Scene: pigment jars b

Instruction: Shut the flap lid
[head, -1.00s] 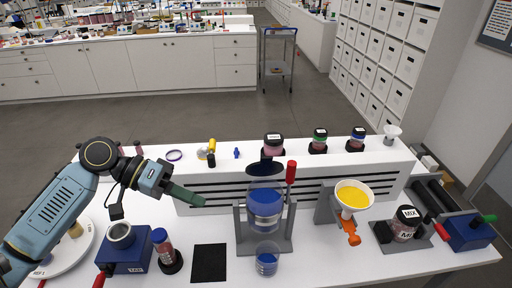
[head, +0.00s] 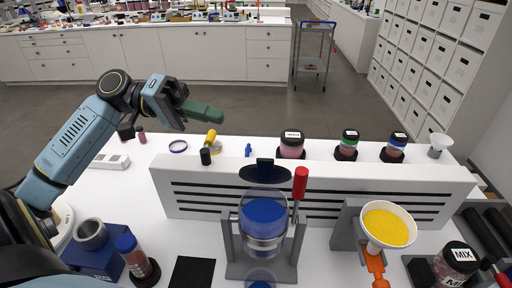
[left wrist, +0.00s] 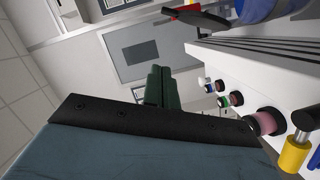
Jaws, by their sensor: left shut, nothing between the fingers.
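The flap lid (head: 265,172) is a thin black disc with a small tab. It stands raised and tilted at the back of a clear drum (head: 263,238) holding blue powder, so the drum's top shows open. A red handle (head: 300,183) rises at its right. In the left wrist view the dark flap (left wrist: 195,20) shows at the top edge, with the drum partly cut off. My left gripper (head: 205,112) has green fingers, shut and empty, held up left of and beyond the lid, apart from it. Its fingers also show in the left wrist view (left wrist: 160,88). My right gripper is out of view.
A white slotted ledge (head: 330,195) runs behind the drum, with several jars on top. A funnel of yellow powder (head: 386,227) stands right of the drum. A blue-capped jar (head: 135,258) and a black mat (head: 192,272) lie to the left.

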